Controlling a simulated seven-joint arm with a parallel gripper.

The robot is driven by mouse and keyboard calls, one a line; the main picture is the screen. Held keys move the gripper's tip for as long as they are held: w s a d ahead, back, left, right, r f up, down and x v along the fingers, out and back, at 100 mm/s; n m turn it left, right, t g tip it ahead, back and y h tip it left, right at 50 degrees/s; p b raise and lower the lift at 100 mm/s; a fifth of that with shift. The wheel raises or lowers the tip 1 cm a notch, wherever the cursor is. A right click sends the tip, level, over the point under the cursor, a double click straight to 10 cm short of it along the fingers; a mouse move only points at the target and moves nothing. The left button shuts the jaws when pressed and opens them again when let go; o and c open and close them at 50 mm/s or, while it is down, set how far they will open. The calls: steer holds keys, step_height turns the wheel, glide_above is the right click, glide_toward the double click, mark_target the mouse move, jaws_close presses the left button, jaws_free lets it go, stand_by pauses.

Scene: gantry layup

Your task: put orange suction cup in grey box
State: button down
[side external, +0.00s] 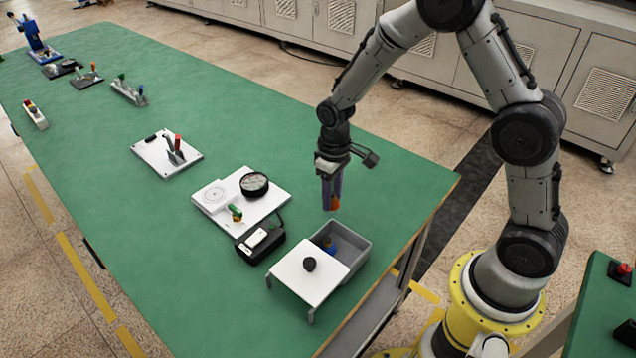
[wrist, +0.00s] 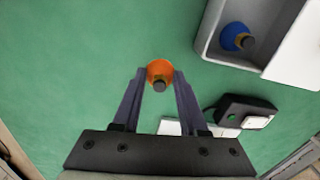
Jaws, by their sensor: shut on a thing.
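The orange suction cup (wrist: 160,71) is between my fingertips, and my gripper (wrist: 161,84) is shut on it. In the side external view my gripper (side external: 331,196) points down and holds the orange cup (side external: 335,203) above the green table, behind the grey box. A blue suction cup (wrist: 235,37) lies inside the open part of the box. In the wrist view the grey box (wrist: 207,32) is at the upper right of my gripper.
A black device with a white top (side external: 260,238) sits left of the box. A white board (side external: 262,205) with a round black gauge (side external: 254,184) lies behind it. The green table (side external: 150,230) is clear at the front left.

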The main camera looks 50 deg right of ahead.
steer(key=shift+w+m, duration=0.25)
steer(key=shift+m, duration=0.35)
steer(key=shift+s+r+n, duration=0.15)
steer(key=shift+s+n, duration=0.1)
steer(key=shift+n, duration=0.85)
steer(key=shift+a+r+n, duration=0.1)
steer(key=shift+r+n, duration=0.15)
steer(key=shift+n, duration=0.55)
steer(key=a+r+n, duration=0.4)
steer(key=a+n, duration=0.4)
steer(key=a, duration=0.4)
steer(key=s+a+r+n, duration=0.1)
steer(key=a+r+n, duration=0.4)
steer(key=a+n, duration=0.4)
steer(key=a, duration=0.3)
steer(key=shift+s+a, duration=0.2)
steer(key=shift+a, duration=0.05)
